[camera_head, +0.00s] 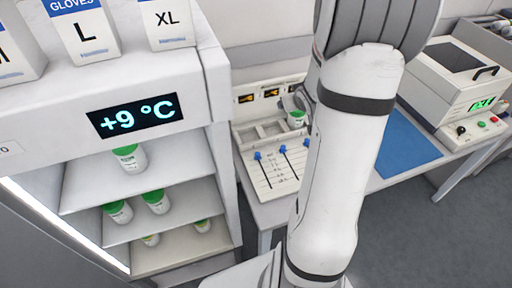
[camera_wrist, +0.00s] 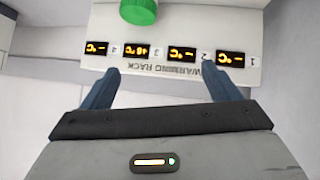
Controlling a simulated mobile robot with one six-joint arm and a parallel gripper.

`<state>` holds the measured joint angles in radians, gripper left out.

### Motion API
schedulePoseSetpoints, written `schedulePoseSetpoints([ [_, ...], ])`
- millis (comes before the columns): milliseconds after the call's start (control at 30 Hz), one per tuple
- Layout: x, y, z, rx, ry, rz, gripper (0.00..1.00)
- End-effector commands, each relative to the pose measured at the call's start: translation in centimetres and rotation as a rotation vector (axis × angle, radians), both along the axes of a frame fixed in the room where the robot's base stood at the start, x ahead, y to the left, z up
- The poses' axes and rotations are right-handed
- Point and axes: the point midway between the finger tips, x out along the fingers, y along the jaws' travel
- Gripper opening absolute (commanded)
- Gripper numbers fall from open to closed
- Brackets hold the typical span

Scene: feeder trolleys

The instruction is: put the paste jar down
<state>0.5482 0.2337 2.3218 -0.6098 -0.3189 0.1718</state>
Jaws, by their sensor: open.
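A paste jar with a green lid and white body (camera_head: 296,119) stands in a back compartment of the warming rack (camera_head: 243,140), partly hidden by my arm. In the wrist view its green lid (camera_wrist: 138,11) shows at the top edge, in line with the lit display beside the number 3. My gripper (camera_wrist: 163,80) is open, with nothing between its two blue-grey fingers. The jar lies beyond the fingertips and apart from them. In the head view my gripper (camera_head: 292,102) is small and mostly hidden behind my arm, close to the jar.
A cooling cabinet (camera_head: 187,92) reading +9 °C stands at left, with several green-lidded jars on its shelves and glove boxes on top. The rack's front has blue sliders (camera_head: 283,149). A blue mat (camera_head: 405,146) and a boxy device (camera_head: 450,85) lie to the right.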

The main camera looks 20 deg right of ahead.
Motion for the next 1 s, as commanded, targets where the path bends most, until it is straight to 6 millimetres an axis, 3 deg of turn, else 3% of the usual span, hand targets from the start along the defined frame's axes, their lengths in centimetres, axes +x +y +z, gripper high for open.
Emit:
schedulePoseSetpoints([
  [33,-0.6,1.9,1.8,-0.009,0.031,-0.006,0.83],
  [167,-3.8,5.9,4.9,-0.002,0.125,-0.064,0.83],
  [300,-8.8,12.0,7.0,0.066,0.272,-0.033,0.83],
  [500,-16.5,18.7,9.0,0.160,0.443,0.012,0.83],
  [700,-21.3,22.7,9.6,0.217,0.547,0.065,0.83],
  [800,-22.0,23.7,9.7,0.226,0.564,0.075,0.83],
  [1000,-22.0,23.7,9.7,0.228,0.566,0.076,0.83],
])
